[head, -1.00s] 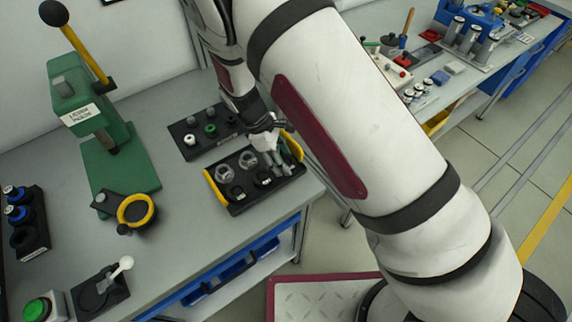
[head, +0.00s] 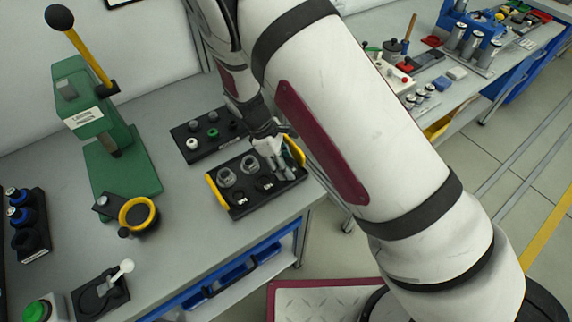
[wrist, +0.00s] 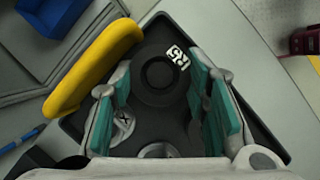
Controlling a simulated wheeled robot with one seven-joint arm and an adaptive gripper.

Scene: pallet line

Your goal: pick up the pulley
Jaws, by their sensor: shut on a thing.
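My gripper (head: 277,163) is low over the right part of a black tray (head: 244,209) with yellow handles. In the wrist view its teal-padded fingers (wrist: 160,92) stand apart and are shut on a part, taken to be the pulley. A dark round ring (wrist: 160,76) shows between the fingertips beside a white label; I cannot tell whether it is the pulley or a tray seat. A grey round part (wrist: 158,150) is half hidden by the gripper body. Clearance under the held part is unclear.
A second black tray (head: 190,158) with small parts stands behind. A green lever press (head: 120,165) and a yellow-ringed fixture (head: 138,213) are at left. The bench top is free between fixture and tray. Another bench with parts stands at right.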

